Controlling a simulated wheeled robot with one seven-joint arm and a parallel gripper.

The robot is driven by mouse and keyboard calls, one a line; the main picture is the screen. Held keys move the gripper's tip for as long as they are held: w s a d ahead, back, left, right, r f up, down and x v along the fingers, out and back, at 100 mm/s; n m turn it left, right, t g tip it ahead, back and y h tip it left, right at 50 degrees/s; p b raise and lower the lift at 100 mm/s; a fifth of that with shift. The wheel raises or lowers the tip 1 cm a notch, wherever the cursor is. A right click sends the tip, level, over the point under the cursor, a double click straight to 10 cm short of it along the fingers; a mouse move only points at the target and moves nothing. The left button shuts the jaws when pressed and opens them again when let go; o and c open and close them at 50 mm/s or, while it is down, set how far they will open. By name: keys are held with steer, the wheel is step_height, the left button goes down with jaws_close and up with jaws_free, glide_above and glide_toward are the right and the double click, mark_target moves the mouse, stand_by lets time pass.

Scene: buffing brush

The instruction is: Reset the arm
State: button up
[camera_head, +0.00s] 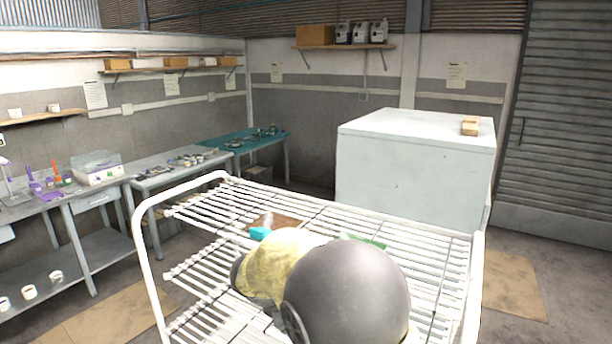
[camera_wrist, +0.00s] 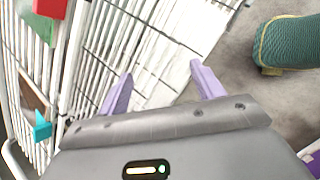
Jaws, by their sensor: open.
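My gripper (camera_wrist: 162,85) shows in the wrist view with its two purple fingers spread apart and nothing between them. It is over or beside the white wire rack (camera_wrist: 140,30); the gap between them is hard to judge. In the head view my dark rounded arm link hides the gripper. The same rack (camera_head: 200,210) fills the front of that view. A small block with a brush-like look (camera_head: 470,126) lies on top of the pale cabinet (camera_head: 415,170), well away from my arm; I cannot tell for sure what it is.
The rack holds a cyan block (camera_head: 260,233), a brown piece (camera_head: 278,221) and a green piece (camera_head: 372,243). A red block (camera_wrist: 50,8) shows in the wrist view. Workbenches (camera_head: 180,178) with small items line the left wall. Floor is open right of the rack.

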steer(key=s+d+f+m+g+y, duration=0.1)
steer(key=s+d+f+m+y, duration=0.1)
steer(key=s+d+m, duration=0.6)
steer(key=s+d+f+m+g+y+b, duration=0.1)
steer(key=s+d+f+m+y, duration=0.2)
steer(key=s+d+m, duration=0.5)
steer(key=s+f+m, duration=0.1)
steer(key=s+m, duration=0.1)
steer(key=m, duration=0.1)
steer(key=shift+s+d+f+m, duration=0.15)
steer(key=shift+s+d+m, duration=0.1)
steer(key=shift+m, duration=0.15)
